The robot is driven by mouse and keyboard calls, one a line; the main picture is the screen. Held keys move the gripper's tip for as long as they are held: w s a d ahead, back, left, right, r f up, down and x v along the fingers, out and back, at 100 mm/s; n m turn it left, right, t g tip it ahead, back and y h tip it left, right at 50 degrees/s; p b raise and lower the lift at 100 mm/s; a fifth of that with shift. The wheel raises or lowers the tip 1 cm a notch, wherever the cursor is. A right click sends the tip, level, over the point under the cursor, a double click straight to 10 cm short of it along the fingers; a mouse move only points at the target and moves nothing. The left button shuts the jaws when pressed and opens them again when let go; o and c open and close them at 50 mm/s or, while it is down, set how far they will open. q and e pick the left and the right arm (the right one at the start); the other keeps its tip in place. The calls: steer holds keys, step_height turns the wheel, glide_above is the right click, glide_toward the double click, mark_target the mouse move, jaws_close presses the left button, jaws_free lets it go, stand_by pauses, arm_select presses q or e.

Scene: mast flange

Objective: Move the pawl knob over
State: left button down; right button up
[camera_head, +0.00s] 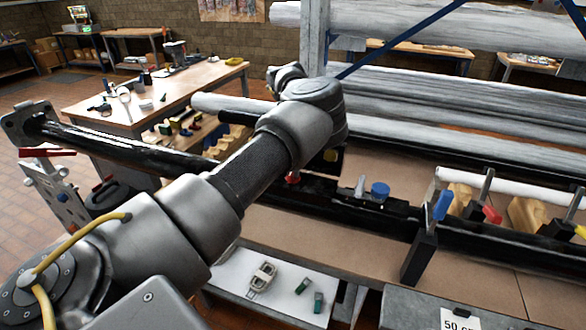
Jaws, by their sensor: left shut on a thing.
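My left arm reaches across the middle of the view, its wrist over the black rail. My left gripper (325,158) is a dark shape just below the wrist, largely hidden by my own arm. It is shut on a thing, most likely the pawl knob. A small red knob (293,178) shows beside it at the rail; its contact with the fingers cannot be made out. My right gripper is not in view.
A black clamp with a blue handle (442,206) stands upright right of the blue knob. A red-handled clamp (490,214) and wooden blocks (526,214) lie beyond it. Long grey beams (450,90) rise behind. A wooden bench (160,95) with tools stands back left.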

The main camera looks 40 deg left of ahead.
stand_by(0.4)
arm_select(q)
steer(key=c, duration=1.4)
jaws_free()
steer(key=shift+c, duration=0.2)
step_height(320, 180, up, 11)
steer(key=b, duration=0.1)
steer(key=shift+w+d+f, duration=0.1)
